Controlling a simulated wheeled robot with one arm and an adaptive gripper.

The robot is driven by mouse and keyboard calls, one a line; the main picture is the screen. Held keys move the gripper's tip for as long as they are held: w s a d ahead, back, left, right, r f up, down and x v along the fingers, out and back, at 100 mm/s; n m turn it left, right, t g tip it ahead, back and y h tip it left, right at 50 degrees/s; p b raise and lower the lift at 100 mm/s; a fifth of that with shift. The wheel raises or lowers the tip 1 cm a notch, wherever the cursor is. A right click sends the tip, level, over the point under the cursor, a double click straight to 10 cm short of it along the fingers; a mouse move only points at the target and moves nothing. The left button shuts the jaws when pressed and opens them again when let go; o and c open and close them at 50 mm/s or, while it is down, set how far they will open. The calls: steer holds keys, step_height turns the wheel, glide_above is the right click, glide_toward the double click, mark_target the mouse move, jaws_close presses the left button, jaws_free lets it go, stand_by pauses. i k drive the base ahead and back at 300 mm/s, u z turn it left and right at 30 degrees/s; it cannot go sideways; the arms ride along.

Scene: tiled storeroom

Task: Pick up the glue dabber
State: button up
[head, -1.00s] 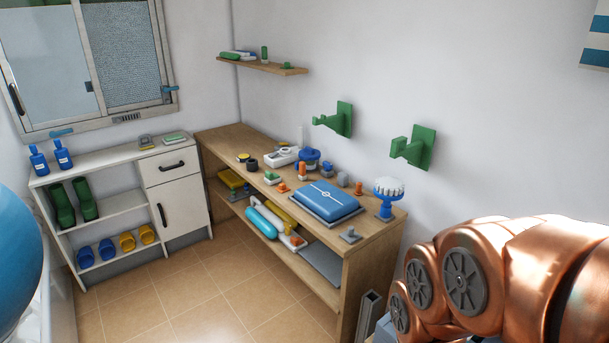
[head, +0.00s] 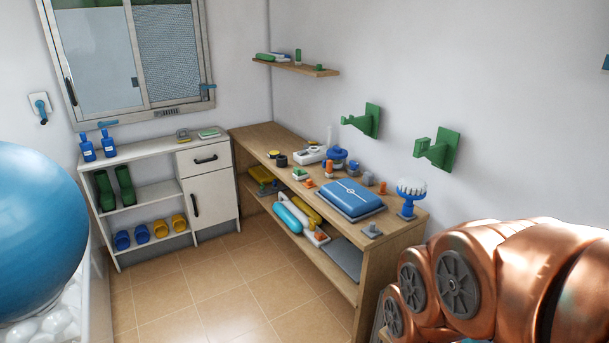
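I cannot tell for sure which item is the glue dabber. Several small items stand on the top of the wooden bench (head: 395,241) along the right wall. My gripper is not in view; only copper-coloured links of my arm show at the lower right, in front of the bench's near end.
A blue case (head: 349,197) lies on the bench. Green hooks (head: 438,148) and a small shelf (head: 296,67) are on the wall above. A white cabinet (head: 208,200) stands under the window. A large blue ball (head: 35,235) is at left. The tiled floor (head: 215,290) between is clear.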

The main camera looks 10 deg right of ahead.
mark_target(329, 173)
steer(key=u, duration=0.2)
steer(key=k, duration=0.35)
steer(key=u, duration=0.55)
steer(key=i, duration=1.2)
steer(key=z, duration=0.65)
steer(key=i, duration=1.95)
steer(key=u, duration=0.1)
